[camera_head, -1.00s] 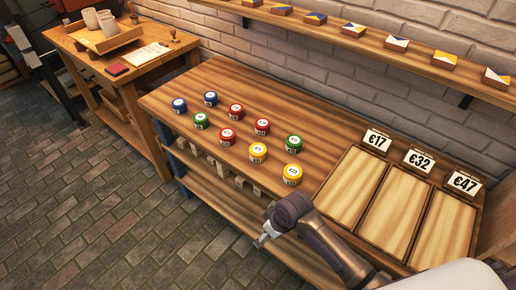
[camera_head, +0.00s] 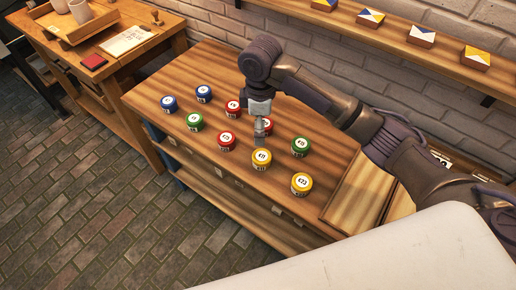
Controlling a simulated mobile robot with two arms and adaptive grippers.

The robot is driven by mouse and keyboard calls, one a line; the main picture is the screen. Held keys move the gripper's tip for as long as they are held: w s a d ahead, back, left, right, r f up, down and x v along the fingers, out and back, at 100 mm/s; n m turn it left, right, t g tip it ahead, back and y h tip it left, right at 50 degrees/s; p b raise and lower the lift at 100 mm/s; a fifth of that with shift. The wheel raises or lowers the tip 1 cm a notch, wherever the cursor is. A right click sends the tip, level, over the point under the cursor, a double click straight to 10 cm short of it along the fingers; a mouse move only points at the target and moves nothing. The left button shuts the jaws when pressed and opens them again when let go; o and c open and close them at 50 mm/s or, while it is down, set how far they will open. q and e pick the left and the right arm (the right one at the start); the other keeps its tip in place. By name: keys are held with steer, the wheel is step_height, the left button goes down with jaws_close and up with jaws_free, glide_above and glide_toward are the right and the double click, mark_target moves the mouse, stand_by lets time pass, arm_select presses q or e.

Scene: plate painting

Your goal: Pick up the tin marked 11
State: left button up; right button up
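Several small round tins with white labelled lids stand on the wooden bench (camera_head: 150,88). They are blue (camera_head: 169,103), blue (camera_head: 204,93), green (camera_head: 195,121), red (camera_head: 233,107), red (camera_head: 226,140), green (camera_head: 300,146), yellow (camera_head: 261,159) and yellow (camera_head: 301,183). Another red tin (camera_head: 268,126) is partly hidden behind my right gripper (camera_head: 260,139). The lid numbers are too small to read surely, so I cannot tell which tin is marked 11. My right gripper points down just behind the nearer-left yellow tin; its finger opening is unclear. My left gripper is not in view.
Wooden trays (camera_head: 362,190) lie at the bench's right, partly covered by my arm. A wall shelf (camera_head: 390,40) with patterned blocks runs above. A side table (camera_head: 60,50) with cups and papers stands at the left. The bench's front left is clear.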

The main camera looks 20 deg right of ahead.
mark_target(262, 156)
steer(key=f, duration=0.4)
steer(key=s+f, duration=0.1)
steer(key=f, duration=0.2)
steer(key=shift+p, duration=0.3)
steer(key=shift+f, duration=0.5)
steer(key=f, duration=0.2)
steer(key=s+f+p, duration=0.1)
steer(key=f, duration=0.1)
steer(key=shift+d+f, duration=0.1)
steer(key=shift+w+f, duration=0.1)
steer(key=shift+f, duration=0.2)
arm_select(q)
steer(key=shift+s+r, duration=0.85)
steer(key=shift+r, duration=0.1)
arm_select(e)
steer(key=shift+c, duration=0.6)
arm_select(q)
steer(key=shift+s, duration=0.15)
arm_select(e)
steer(key=c, duration=1.2)
steer(key=shift+r, duration=0.1)
